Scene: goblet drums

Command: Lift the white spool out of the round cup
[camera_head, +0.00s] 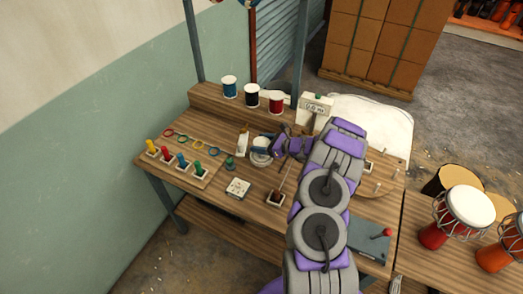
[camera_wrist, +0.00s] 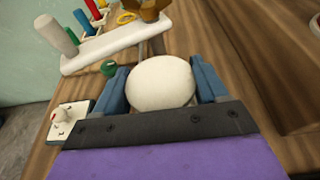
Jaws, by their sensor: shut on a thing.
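In the wrist view my gripper (camera_wrist: 162,88) is shut on the white spool (camera_wrist: 160,80), whose pale round end shows between the two blue fingers. In the head view my gripper (camera_head: 265,146) reaches in from the right to the white spool (camera_head: 261,142) over the middle of the workbench. The pale rim of the round cup (camera_head: 261,160) shows just below the spool. I cannot tell whether the spool's lower end is inside the cup or clear of it. The cup is hidden in the wrist view.
A blue, a black and a red spool (camera_head: 276,102) stand on the raised back shelf (camera_head: 205,96). A board with coloured pegs (camera_head: 195,171) is at the left. A small green-topped piece (camera_head: 230,163) and a white block (camera_head: 237,188) are near the cup.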

